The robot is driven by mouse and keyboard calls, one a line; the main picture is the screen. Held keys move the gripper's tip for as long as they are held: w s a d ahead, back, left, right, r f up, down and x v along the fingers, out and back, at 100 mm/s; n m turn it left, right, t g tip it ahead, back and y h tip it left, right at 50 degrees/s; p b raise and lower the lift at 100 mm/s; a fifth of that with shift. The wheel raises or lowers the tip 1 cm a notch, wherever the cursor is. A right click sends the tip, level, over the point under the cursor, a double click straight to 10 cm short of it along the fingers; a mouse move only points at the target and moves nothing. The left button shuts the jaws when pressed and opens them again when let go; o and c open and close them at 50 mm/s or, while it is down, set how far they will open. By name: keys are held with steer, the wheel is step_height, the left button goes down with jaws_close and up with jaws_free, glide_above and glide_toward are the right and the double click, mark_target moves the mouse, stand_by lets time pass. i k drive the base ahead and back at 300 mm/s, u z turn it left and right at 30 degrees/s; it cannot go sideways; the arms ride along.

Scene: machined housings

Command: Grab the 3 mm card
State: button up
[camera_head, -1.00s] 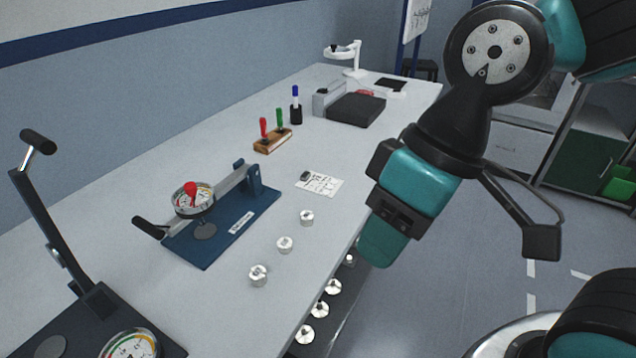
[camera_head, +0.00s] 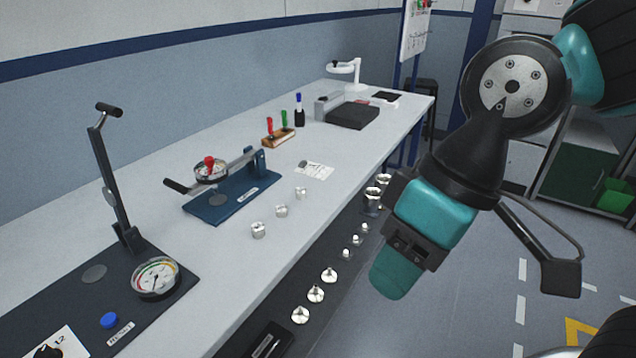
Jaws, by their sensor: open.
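A small white card (camera_head: 316,171) with dark print lies flat on the bench near its front edge, with a small dark grey object (camera_head: 303,163) at its left corner. The print is too small to read, so I cannot tell whether it is the 3 mm card. My arm's teal and black wrist shows at right, in front of the bench edge. I cannot make out the fingers of my gripper. The wrist appears to the right of the card and nearer the camera.
A dark gauge stand (camera_head: 130,275) is at front left. A lower dark shelf (camera_head: 290,275) holds metal parts along the bench front.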

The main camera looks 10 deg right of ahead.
mark_target(315, 170)
steer(key=z, duration=0.2)
steer(key=i, duration=0.65)
steer(key=u, duration=0.45)
steer(key=i, duration=0.65)
steer(key=u, duration=0.55)
